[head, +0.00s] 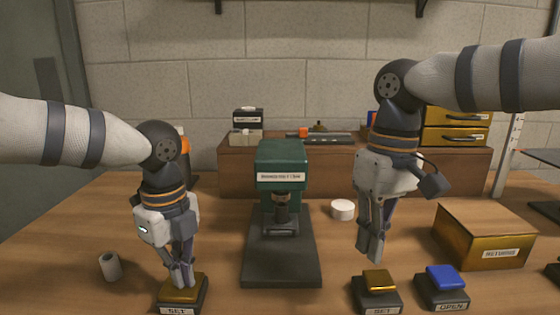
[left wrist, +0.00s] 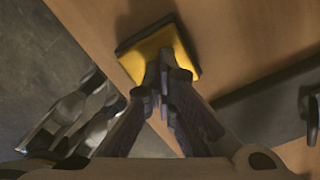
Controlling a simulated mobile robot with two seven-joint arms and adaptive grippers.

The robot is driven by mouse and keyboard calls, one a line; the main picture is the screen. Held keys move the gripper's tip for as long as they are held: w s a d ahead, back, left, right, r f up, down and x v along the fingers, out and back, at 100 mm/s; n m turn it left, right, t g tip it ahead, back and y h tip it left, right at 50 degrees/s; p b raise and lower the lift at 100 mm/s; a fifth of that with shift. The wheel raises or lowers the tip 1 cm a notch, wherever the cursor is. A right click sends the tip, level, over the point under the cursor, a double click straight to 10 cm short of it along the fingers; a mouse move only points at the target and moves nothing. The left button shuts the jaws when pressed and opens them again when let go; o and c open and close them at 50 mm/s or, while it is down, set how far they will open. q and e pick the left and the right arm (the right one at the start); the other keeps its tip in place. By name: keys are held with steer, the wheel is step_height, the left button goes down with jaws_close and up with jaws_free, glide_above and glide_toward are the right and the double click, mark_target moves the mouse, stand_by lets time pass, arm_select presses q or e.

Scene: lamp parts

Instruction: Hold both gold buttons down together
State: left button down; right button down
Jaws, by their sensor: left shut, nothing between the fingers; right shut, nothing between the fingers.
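The left gold button (head: 172,294) sits on a dark base labelled SET at the front left. My left gripper (head: 187,284) is shut and points down with its tips at the button's top. In the left wrist view the shut tips (left wrist: 165,58) overlap the gold button (left wrist: 142,60); I cannot tell whether it is pressed down. The right gold button (head: 380,281) sits on another dark SET base at the front, right of centre. My right gripper (head: 371,256) is shut and empty, with its tips above and slightly behind that button, apart from it.
A blue button (head: 446,277) labelled OPEN stands close right of the right gold button. A green press (head: 281,165) on a dark plate stands between the arms. A RETURNS box (head: 484,236) is at right, a white round piece (head: 343,210) behind, a small grey cylinder (head: 110,266) at left.

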mark_target(380, 279)
arm_select(q)
steer(key=shift+s+f, duration=0.2)
steer(key=shift+f, duration=0.2)
arm_select(e)
steer(key=shift+n+t+h, duration=0.3)
steer(key=shift+n+h, duration=0.1)
steer(key=shift+n, duration=0.1)
steer(key=shift+w+d+f, duration=0.25)
steer(key=shift+d+f, duration=0.25)
steer(key=shift+f, duration=0.25)
steer(key=shift+w+d+f, duration=0.25)
steer(key=shift+d+f, duration=0.2)
steer(key=shift+f, duration=0.3)
steer(key=shift+w+d+f, duration=0.25)
steer(key=shift+d+f, duration=0.25)
steer(key=shift+f, duration=2)
arm_select(q)
steer(key=shift+a+f, duration=0.1)
arm_select(e)
steer(key=shift+s+f, duration=0.15)
steer(key=shift+f, duration=0.25)
steer(key=shift+r, duration=3.8)
